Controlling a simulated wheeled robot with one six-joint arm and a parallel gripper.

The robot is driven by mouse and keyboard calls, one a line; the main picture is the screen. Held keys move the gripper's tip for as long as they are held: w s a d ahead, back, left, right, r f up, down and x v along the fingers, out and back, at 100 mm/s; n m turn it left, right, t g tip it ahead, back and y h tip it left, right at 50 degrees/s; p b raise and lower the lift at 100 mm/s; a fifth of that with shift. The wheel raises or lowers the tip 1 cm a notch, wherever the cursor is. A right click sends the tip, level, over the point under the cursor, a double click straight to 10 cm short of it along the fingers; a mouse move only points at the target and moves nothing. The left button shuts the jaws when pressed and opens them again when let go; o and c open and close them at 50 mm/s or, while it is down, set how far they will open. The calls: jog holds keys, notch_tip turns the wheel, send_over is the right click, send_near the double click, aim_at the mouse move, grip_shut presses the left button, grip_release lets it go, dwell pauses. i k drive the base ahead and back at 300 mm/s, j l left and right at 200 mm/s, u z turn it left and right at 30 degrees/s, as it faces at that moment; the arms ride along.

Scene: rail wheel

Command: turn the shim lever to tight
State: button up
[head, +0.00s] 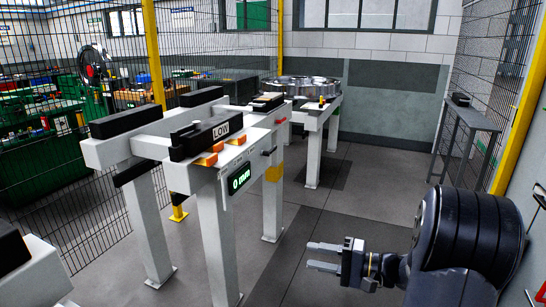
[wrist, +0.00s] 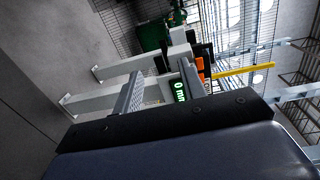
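The white bench frame (head: 205,180) stands left of centre in the head view. It carries a black block with a "LOW" sign (head: 221,131), orange pieces (head: 207,159) and a green "0 mm" display (head: 239,178). I cannot tell which part is the shim lever, and no "tight" mark is legible. My gripper (head: 318,257) is open and empty, to the right of the bench and apart from it. In the wrist view the display (wrist: 180,91) shows between and beyond the fingers (wrist: 160,88).
A second white stand with a metal wheel (head: 303,86) is behind. A grey side table (head: 467,125) stands at the right by mesh fencing. A yellow post (head: 153,55) and mesh are at the left. The floor (head: 335,205) between bench and side table is clear.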

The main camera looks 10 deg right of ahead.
aim_at(265, 152)
jog(key=i+l, duration=0.15)
jog(key=i, duration=0.4)
jog(key=i+l, duration=0.15)
jog(key=i, duration=0.35)
jog(key=i+l, duration=0.15)
jog(key=i, duration=0.4)
jog(key=i+l+u, duration=0.1)
jog(key=i, duration=0.4)
